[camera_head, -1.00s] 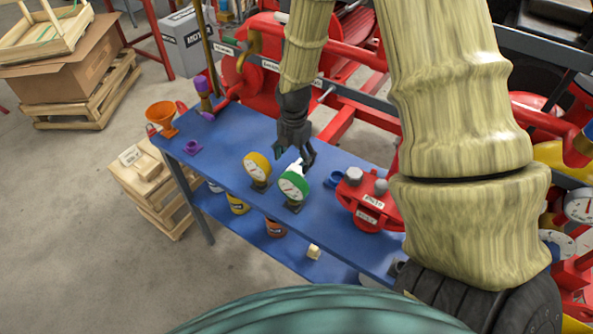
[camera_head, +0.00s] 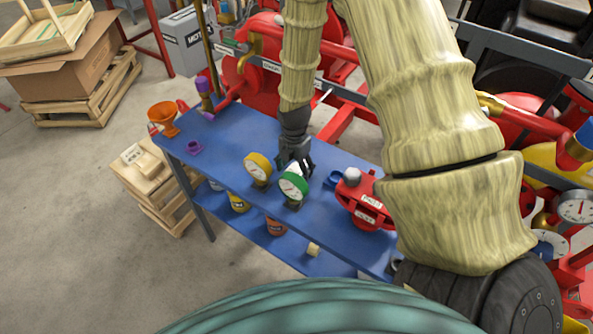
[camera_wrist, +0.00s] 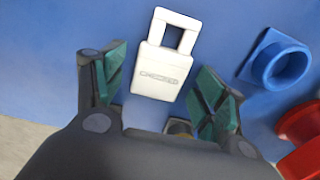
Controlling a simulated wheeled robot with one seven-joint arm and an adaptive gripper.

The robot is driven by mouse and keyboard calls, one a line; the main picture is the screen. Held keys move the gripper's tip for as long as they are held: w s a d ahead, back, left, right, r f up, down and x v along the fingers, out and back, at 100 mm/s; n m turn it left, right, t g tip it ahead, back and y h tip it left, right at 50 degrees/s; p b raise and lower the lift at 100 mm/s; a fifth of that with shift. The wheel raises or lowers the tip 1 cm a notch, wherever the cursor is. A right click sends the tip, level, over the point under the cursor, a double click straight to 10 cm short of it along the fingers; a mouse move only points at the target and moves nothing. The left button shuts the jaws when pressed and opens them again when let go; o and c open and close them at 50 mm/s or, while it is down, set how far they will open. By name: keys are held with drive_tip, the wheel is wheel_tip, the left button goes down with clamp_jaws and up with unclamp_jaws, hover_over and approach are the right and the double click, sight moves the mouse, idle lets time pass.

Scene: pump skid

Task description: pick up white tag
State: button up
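The white tag (camera_wrist: 161,72), a flat block with a square loop at one end and small dark lettering, shows in the wrist view over the blue bench top. My gripper (camera_wrist: 162,82) is open, with one finger on either side of the tag's body. Blue shows between the tag and each finger, so neither appears to touch it. In the head view my gripper (camera_head: 296,166) points down just behind the green gauge (camera_head: 292,187).
On the blue bench (camera_head: 225,148) stand a yellow gauge (camera_head: 258,167), an orange funnel (camera_head: 163,117) and a purple part (camera_head: 193,147) to the left. A blue ring fitting (camera_wrist: 278,65) and a red pump part (camera_head: 364,202) are to the right. Red pipework runs behind.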

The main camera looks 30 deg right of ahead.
drive_tip(key=c, duration=0.8)
drive_tip(key=shift+r, duration=0.1)
